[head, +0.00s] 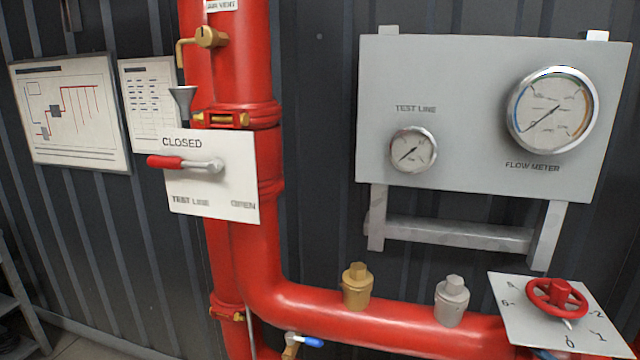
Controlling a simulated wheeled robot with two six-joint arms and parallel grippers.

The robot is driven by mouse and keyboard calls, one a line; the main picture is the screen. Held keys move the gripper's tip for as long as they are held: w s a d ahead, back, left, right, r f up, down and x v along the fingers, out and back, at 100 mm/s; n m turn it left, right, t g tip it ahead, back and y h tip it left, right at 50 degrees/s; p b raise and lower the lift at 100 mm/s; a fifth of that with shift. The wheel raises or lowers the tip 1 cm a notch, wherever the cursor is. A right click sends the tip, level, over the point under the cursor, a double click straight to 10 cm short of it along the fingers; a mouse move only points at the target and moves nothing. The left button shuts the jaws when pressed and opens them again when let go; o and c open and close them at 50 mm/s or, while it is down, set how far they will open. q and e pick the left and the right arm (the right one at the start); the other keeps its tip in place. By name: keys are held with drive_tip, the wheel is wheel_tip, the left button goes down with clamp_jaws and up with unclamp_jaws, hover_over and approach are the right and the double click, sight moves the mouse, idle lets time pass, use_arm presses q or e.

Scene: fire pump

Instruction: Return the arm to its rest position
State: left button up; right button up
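Neither of my grippers nor any part of my arms shows in the head view. A red-handled lever (185,163) sits on a white test line plate (211,200) on the red pipe. Its red grip points left, just below the word CLOSED. A red handwheel (556,297) sits on a numbered white plate (510,318) at the lower right. Nothing touches the lever or the handwheel.
A red vertical pipe (245,60) bends into a horizontal red pipe (390,318). A grey gauge panel (470,80) hangs at the right. A brass plug (356,285), a silver plug (451,300) and a blue-handled valve (308,341) stick out. A brass vent valve (208,38) is above.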

drive_tip(key=s+a+f+m+g+h, duration=0.2)
drive_tip(key=s+f+m+g+h, duration=0.15)
drive_tip(key=s+f, duration=0.4)
drive_tip(key=s+a+f+m+g+h, duration=0.2)
drive_tip(key=s+f+m+g, duration=0.15)
drive_tip(key=s+f, duration=0.4)
drive_tip(key=s+a+f+g+y, duration=0.3)
drive_tip(key=s+a+f+g, duration=0.2)
drive_tip(key=s+a, duration=0.3)
wheel_tip(320, 180, down, 27)
drive_tip(key=d+g, duration=0.1)
drive_tip(key=d, duration=0.2)
use_arm(q)
drive_tip(key=s+f, duration=0.4)
drive_tip(key=s, duration=0.2)
drive_tip(key=shift+s+a+f, duration=0.25)
drive_tip(key=shift+s+f, duration=0.05)
use_arm(e)
drive_tip(key=s+d+f+g, duration=0.1)
drive_tip(key=s+f, duration=1.6)
drive_tip(key=f, duration=0.4)
drive_tip(key=shift+d+f, duration=0.15)
drive_tip(key=shift+s, duration=0.1)
